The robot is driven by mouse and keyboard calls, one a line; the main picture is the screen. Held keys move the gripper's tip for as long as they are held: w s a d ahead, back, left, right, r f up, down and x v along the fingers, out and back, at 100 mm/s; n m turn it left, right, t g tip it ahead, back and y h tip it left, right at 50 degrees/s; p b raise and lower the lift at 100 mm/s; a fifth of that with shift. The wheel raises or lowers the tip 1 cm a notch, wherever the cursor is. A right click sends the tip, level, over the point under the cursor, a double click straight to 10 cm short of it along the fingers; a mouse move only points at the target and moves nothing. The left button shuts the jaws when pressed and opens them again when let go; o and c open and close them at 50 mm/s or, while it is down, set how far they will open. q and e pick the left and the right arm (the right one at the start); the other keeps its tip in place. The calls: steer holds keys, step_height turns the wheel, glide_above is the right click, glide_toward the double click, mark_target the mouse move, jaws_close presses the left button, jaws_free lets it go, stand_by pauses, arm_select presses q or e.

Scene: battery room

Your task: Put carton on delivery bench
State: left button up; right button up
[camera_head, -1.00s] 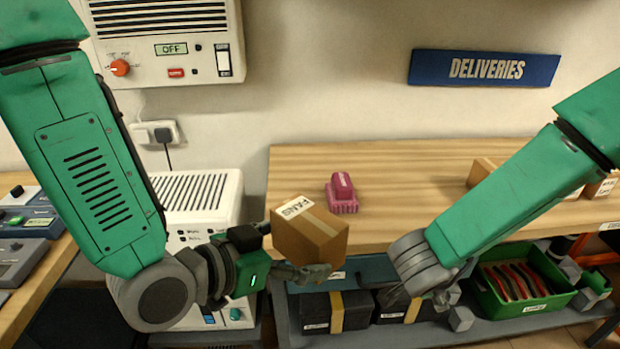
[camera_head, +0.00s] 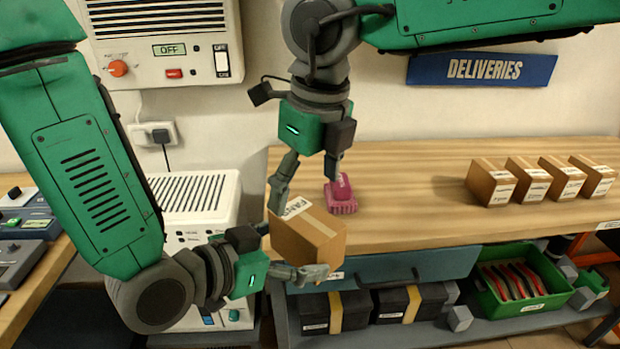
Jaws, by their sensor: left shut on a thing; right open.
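A brown carton (camera_head: 307,240) with a tape strip and a white label reading FANS is held tilted at the front edge of the delivery bench (camera_head: 410,200). My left gripper (camera_head: 290,252) is shut on it, with one finger at its upper left and the other along its lower front. My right gripper (camera_head: 306,188) is open and points down just above the carton's top. One of its fingers is near the carton's upper left corner, the other near a pink battery-like block (camera_head: 341,194). I cannot tell whether the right fingers touch either.
Several small labelled cartons (camera_head: 493,182) stand in a row at the bench's right. A blue DELIVERIES sign (camera_head: 482,69) hangs above. Black boxes (camera_head: 334,312) and a green crate (camera_head: 524,309) are on the shelf below. The bench middle is clear.

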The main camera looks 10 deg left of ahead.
mark_target(300, 237)
steer(key=f, duration=0.7)
steer(key=w+a+f, duration=0.1)
steer(key=f, duration=0.3)
steer(key=shift+a+f, duration=0.1)
arm_select(q)
steer(key=shift+d, duration=0.1)
steer(key=shift+r, duration=0.1)
arm_select(e)
steer(key=c, duration=1.3)
steer(key=shift+c, duration=0.2)
arm_select(q)
steer(key=o, duration=1.3)
arm_select(e)
steer(key=shift+c, duration=0.2)
